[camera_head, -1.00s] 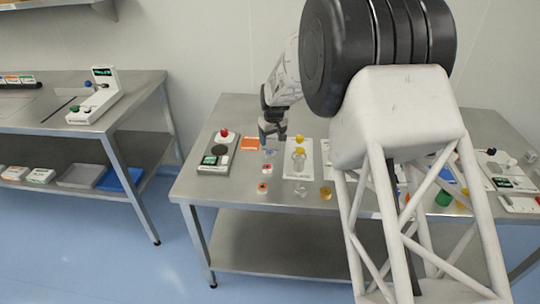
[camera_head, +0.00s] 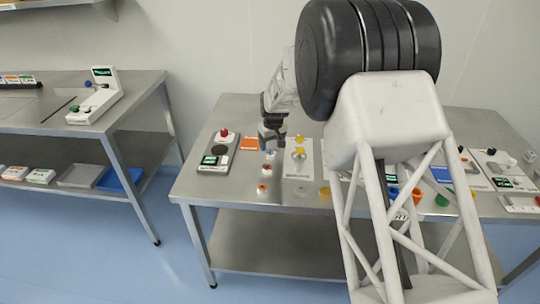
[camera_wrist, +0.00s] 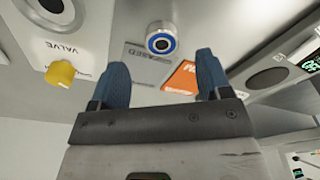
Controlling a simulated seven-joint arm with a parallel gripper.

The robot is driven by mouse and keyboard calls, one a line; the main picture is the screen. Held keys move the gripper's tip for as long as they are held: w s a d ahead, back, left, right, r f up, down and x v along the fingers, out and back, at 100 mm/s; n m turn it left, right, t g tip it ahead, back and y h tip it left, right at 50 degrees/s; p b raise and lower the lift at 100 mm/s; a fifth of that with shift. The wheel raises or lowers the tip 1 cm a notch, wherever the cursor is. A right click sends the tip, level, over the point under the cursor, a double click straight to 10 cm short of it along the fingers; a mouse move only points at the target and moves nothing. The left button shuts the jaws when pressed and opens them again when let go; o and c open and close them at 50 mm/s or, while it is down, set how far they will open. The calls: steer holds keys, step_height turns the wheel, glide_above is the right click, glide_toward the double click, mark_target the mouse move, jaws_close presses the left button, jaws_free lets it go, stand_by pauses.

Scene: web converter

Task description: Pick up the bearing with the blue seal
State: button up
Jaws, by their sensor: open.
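The bearing with the blue seal (camera_wrist: 161,40) shows in the wrist view as a metal ring with a blue band and a dark centre. In the head view the bearing (camera_head: 270,154) shows small below my gripper (camera_head: 272,143). In the wrist view my gripper (camera_wrist: 161,66) has its two blue fingers apart, with nothing between them. The bearing is apart from both fingers.
An orange card (camera_head: 249,143) lies left of the bearing, beside a grey box with a red button (camera_head: 213,160). A white valve panel with a yellow knob (camera_head: 299,154) lies right. Red-marked rings (camera_head: 262,189) stand nearer the table's front edge (camera_head: 240,204).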

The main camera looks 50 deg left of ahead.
mark_target(270, 152)
steer(key=shift+a+f, duration=0.2)
steer(key=shift+f, duration=1)
steer(key=shift+a+f, duration=0.2)
steer(key=shift+f, duration=1)
steer(key=c, duration=1)
steer(key=shift+c, duration=0.2)
steer(key=shift+r, duration=0.15)
steer(key=shift+r, duration=1.4)
steer(key=shift+s+d+r, duration=0.1)
steer(key=shift+d+r, duration=0.15)
steer(key=s+d, duration=0.2)
steer(key=d, duration=0.2)
steer(key=s+d+r, duration=0.1)
steer(key=s+d, duration=0.2)
steer(key=d, duration=0.2)
steer(key=s+d, duration=0.2)
steer(key=d, duration=0.2)
steer(key=shift+s+d+r, duration=0.15)
steer(key=shift+s+r, duration=0.05)
steer(key=shift+s, duration=0.2)
